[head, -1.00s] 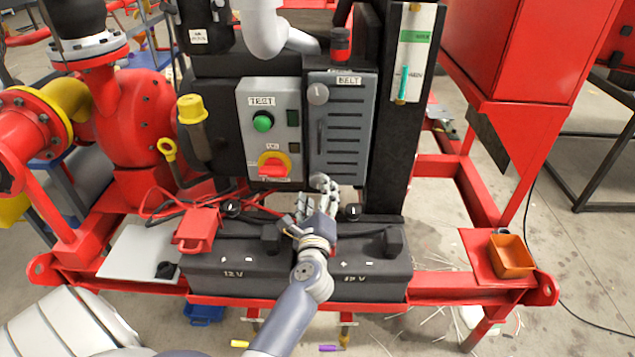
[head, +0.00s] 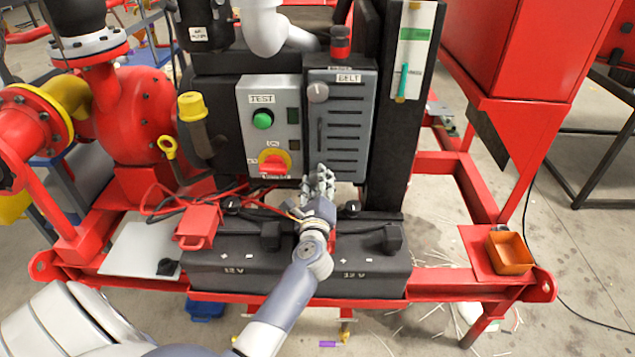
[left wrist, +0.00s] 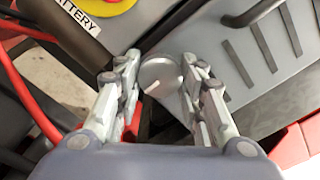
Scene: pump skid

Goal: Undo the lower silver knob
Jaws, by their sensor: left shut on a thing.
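The grey BELT cover (head: 345,130) has a silver knob (head: 318,92) at its upper left, untouched. The lower silver knob (left wrist: 160,72) shows in the left wrist view at the cover's lower corner. My right gripper is in neither view.
The grey TEST box (head: 268,125) with a green button and red switch (head: 272,166) is close on the left. Black batteries (head: 225,273) and red cables lie below. An orange bin (head: 510,254) stands on the right of the red frame.

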